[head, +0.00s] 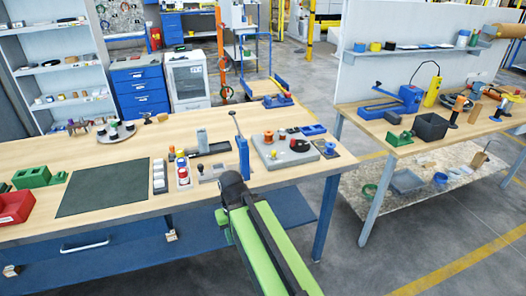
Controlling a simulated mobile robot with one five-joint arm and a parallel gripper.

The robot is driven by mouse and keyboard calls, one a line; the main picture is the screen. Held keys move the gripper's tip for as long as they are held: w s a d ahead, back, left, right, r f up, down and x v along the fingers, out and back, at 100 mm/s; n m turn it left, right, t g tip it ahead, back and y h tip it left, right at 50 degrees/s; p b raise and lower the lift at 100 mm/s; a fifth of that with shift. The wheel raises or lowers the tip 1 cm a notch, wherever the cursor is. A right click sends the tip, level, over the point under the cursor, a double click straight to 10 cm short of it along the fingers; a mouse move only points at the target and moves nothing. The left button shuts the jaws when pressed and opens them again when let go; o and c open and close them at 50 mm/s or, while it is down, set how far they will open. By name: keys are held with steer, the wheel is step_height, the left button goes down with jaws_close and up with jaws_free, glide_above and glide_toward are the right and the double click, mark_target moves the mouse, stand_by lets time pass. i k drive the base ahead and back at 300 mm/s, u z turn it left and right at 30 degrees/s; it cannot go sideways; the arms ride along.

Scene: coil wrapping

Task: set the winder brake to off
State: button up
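I cannot tell for sure which part is the winder brake. On the near table (120,215) stands a blue upright post (243,158) with a thin dark lever tilted up to the left. Left of it is a small grey block (208,173) with a short stick. Right of it, a grey plate (272,158) bears a dark disc and several small orange and red parts. My gripper (232,187) is at the table's front edge, just in front of the post and apart from the grey plate. Its fingers are hidden, so its opening does not show.
A dark green mat (103,187), a red bin (15,207) and green holders (32,177) lie at left. A column of white blocks (159,177) stands beside the mat. A second table (425,140) at right bears a blue lever machine (409,97) and a black bin (431,126). Floor between tables is clear.

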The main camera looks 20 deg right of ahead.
mark_target(274, 153)
steer(key=u, duration=1.1)
steer(key=k, duration=1.15)
steer(key=z, duration=1.25)
steer(key=i, duration=1)
